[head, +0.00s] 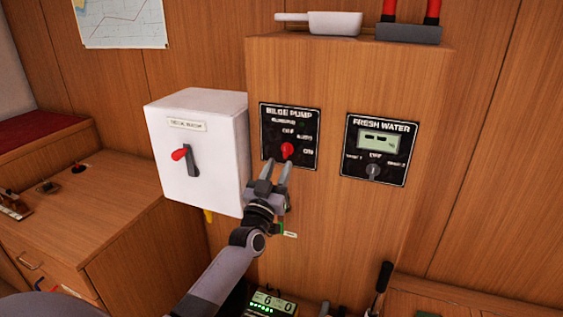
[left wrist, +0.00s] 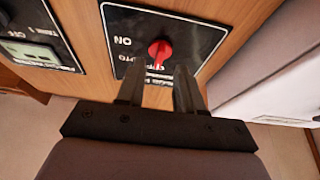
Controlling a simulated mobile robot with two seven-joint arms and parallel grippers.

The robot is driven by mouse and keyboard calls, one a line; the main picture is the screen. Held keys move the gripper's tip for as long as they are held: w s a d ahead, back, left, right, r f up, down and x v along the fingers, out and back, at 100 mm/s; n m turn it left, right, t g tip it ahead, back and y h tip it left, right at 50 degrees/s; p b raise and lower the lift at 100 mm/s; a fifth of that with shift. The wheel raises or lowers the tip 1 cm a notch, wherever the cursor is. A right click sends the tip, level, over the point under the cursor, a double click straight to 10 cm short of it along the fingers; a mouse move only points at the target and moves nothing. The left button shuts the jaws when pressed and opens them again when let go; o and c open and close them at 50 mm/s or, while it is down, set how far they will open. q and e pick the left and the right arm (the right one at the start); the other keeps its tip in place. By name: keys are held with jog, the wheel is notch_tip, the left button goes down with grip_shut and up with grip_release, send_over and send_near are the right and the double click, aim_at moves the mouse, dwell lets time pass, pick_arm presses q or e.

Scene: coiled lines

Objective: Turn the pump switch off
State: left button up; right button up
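The black bilge pump panel (head: 272,135) is on the front of a wooden cabinet and carries a red rotary knob (head: 287,150). Labels for off, auto and on sit above and right of the knob; I cannot tell surely which one it points to. My left gripper (head: 276,165) is just below the knob, its two fingers apart with nothing between them. In the left wrist view the panel appears upside down. The red knob (left wrist: 160,52) lies just beyond the tips of the open left gripper (left wrist: 159,72), roughly centred between them. My right gripper is not in view.
A white box (head: 215,160) with a red-tipped lever (head: 180,155) juts out left of the panel. The fresh water panel (head: 378,150) with a grey knob is to the right. A black lever (head: 381,283) stands at the bottom right. The cabinet front below the panels is mostly clear.

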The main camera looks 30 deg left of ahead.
pick_arm(q)
jog(key=shift+v, duration=1.65)
